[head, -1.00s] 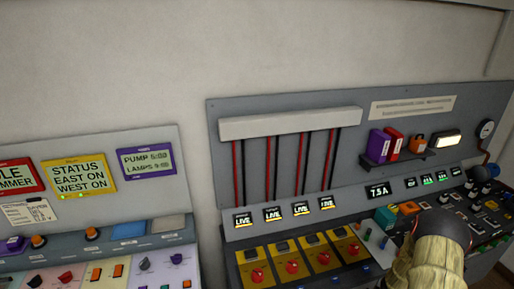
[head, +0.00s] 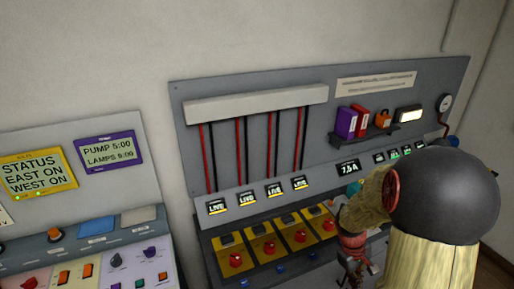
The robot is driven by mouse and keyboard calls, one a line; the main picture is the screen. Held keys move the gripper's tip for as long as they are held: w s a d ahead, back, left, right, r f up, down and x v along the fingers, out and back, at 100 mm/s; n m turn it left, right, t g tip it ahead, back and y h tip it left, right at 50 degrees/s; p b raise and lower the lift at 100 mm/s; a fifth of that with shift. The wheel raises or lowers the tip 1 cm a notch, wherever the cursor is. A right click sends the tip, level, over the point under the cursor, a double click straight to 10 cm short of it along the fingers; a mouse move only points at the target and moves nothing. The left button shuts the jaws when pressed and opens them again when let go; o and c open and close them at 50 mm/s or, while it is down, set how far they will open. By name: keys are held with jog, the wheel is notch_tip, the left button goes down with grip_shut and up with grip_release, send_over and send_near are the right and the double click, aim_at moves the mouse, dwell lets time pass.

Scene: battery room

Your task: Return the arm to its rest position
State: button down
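My arm comes in from the right side of the head view, with a large dark round joint and straw-coloured links. My gripper (head: 357,272) hangs at the arm's end, low in the picture, in front of the right-hand console. Its dark fingers are small and partly cut off by the lower edge, so I cannot tell whether they are open or shut. I see nothing clearly held in it. The arm hides the right part of the console.
The right-hand console has yellow switch units (head: 264,247) with red knobs and several "LIVE" displays (head: 246,198). A shelf (head: 365,137) holds purple and red binders and an orange padlock (head: 382,119). The left console (head: 90,245) bears a yellow status sign (head: 38,172) and a purple display (head: 109,150).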

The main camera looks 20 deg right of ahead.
jog(key=s+a+r+t+b, duration=0.1)
jog(key=a+r+t+b, duration=0.1)
jog(key=a+r, duration=0.3)
jog(key=s+a+r+t+y+b, duration=0.1)
jog(key=s+a+r+t+b, duration=0.1)
jog(key=a, duration=1.1)
jog(key=s+a+r+m+t+y+b, duration=0.1)
jog(key=a+r+t+b, duration=0.3)
jog(key=a+r, duration=0.4)
jog(key=shift+s+a+b, duration=0.2)
jog(key=shift+a+b, duration=0.25)
jog(key=shift+b, duration=0.4)
